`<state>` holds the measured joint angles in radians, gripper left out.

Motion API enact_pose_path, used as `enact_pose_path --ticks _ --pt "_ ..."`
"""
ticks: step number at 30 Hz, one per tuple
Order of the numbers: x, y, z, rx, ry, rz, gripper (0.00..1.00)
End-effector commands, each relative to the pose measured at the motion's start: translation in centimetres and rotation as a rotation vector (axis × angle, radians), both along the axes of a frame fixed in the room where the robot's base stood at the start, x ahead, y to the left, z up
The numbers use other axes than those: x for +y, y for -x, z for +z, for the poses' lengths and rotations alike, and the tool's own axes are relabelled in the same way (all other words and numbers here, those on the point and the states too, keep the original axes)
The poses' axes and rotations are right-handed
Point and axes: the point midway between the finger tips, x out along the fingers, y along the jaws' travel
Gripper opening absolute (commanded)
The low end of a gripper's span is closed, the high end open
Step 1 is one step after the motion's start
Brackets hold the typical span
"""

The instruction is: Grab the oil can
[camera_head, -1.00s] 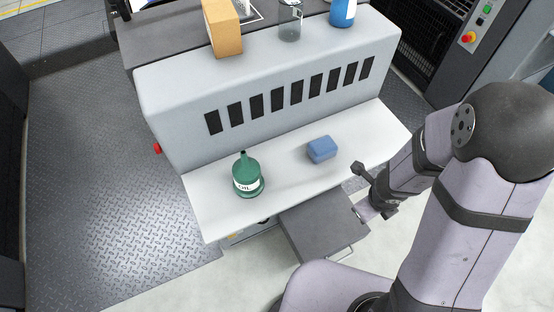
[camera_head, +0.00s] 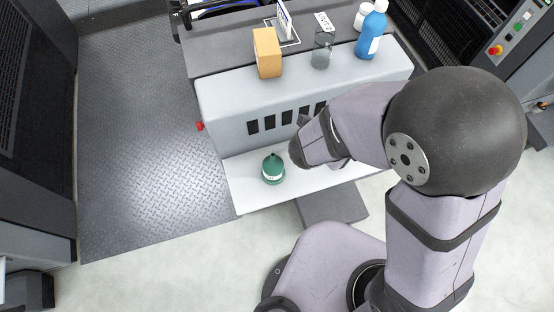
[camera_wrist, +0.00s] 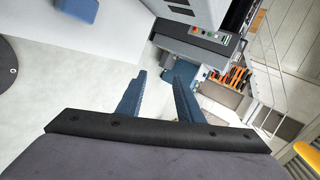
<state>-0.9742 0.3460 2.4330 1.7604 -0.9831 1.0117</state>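The oil can (camera_head: 273,170) is green with a white label and a narrow spout. It stands upright on the white ledge in the head view, just left of my arm's dark wrist end. It does not show in the wrist view. My gripper (camera_wrist: 160,72) shows in the wrist view as two blue fingers spread apart with nothing between them. In the head view my arm hides the fingers, so their exact distance from the can is unclear.
A blue block (camera_wrist: 78,8) lies on the white surface in the wrist view; my arm hides it in the head view. The ledge left of the can is clear.

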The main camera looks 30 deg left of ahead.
Motion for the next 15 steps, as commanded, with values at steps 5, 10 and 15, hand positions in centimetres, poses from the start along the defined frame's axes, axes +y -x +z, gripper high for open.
enact_pose_path --ticks 5,10,15 --pt "5.7 0.9 -3.3 0.026 0.242 0.339 0.33" --pt "12.5 3.4 -7.1 0.02 0.547 0.731 0.33" --pt "19.9 8.3 -11.6 -0.06 0.904 1.14 0.33"
